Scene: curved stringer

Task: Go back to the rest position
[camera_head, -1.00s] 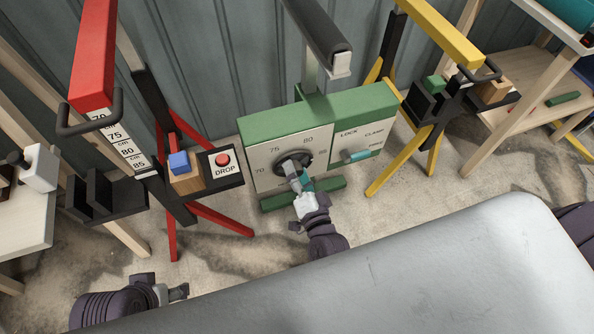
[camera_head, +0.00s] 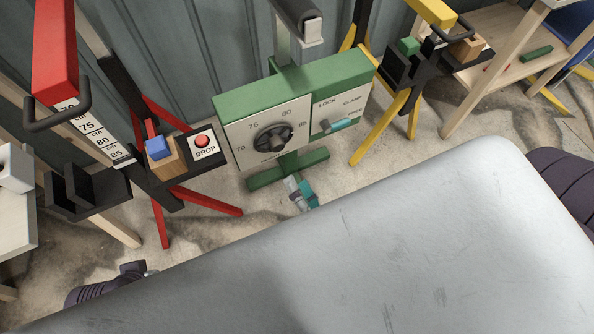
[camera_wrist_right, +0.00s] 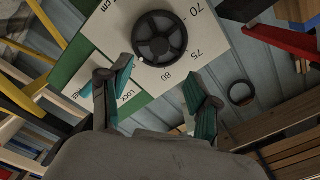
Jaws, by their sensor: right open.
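My right gripper (camera_head: 301,193) is in front of and below the green-framed panel (camera_head: 240,104) in the head view, apart from its black dial (camera_head: 273,137). In the right wrist view its two teal-tipped fingers (camera_wrist_right: 158,82) are spread and empty, with the dial (camera_wrist_right: 160,38) beyond them. My left arm shows at the lower left of the head view; only a sliver of its gripper (camera_head: 151,272) shows, so its jaws cannot be judged.
A teal-handled lever (camera_head: 338,125) sits on the panel's LOCK/CLAMP side. A red stand (camera_head: 54,50) with a DROP button (camera_head: 202,141) is left, a yellow stand (camera_head: 384,130) right. A wooden bench (camera_head: 497,75) stands far right. Concrete floor lies between the stands.

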